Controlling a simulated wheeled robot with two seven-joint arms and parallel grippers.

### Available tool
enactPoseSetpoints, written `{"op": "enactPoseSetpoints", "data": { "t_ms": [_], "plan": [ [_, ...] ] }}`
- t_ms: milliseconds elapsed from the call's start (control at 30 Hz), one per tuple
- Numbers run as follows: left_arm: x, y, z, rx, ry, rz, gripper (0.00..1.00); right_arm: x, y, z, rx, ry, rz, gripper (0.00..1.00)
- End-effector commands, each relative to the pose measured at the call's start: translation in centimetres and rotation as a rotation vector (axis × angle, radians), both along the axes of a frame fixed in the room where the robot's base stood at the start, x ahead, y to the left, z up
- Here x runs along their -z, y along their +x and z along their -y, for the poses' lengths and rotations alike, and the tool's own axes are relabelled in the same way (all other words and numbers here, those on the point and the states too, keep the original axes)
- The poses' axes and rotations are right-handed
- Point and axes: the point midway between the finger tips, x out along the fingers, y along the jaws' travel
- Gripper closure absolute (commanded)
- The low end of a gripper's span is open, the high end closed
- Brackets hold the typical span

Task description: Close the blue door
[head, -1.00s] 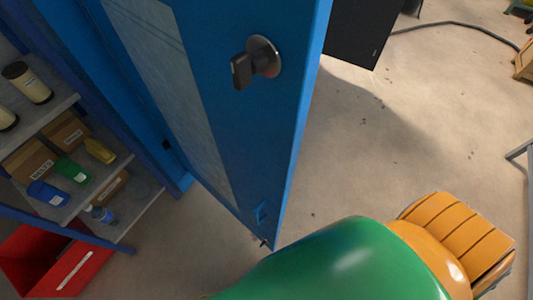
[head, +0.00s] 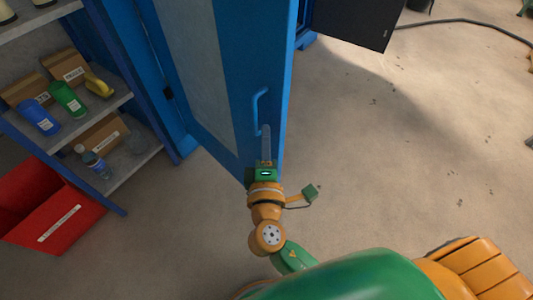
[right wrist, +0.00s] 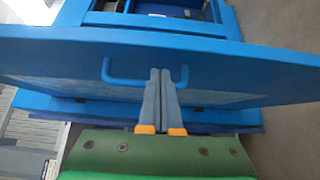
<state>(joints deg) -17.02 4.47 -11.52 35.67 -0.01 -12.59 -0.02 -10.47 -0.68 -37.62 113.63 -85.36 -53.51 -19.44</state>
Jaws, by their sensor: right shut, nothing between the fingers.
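The blue door (head: 245,55) stands open in the head view, its edge toward the right and a grey panel on its face. A blue bar handle (head: 256,108) is on the door's face near that edge; it also shows in the right wrist view (right wrist: 132,83). My right gripper (head: 266,130) is shut and empty, pointing at the door beside the handle. My left gripper is not in view.
Left of the door are grey shelves (head: 75,128) with boxes and bottles. A red bin (head: 50,205) stands on the floor below them. A black panel (head: 355,22) is behind the door at the upper right. The concrete floor on the right is mostly clear.

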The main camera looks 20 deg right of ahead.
Motion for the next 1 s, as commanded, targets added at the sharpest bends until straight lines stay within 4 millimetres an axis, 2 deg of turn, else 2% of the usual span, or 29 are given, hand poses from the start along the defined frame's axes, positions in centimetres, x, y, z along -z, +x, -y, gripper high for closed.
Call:
{"op": "enactPoseSetpoints", "data": {
  "t_ms": [100,200,667,867,1000],
  "plan": [
    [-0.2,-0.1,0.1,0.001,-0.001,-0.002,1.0,0.0,1.5,0.4,0.0,-0.002,0.0,1.0],
    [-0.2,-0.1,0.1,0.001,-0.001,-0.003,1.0,0.0,2.2,0.6,-0.001,-0.001,0.0,1.0],
    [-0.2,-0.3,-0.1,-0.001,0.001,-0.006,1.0,0.1,2.5,1.0,-0.006,-0.002,-0.001,1.0],
    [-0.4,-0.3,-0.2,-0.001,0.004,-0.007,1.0,-0.1,3.7,3.6,-0.052,-0.008,0.001,1.0],
    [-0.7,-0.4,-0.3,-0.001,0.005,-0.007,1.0,-0.2,5.5,7.1,-0.121,-0.012,0.002,1.0]
  ]
}}
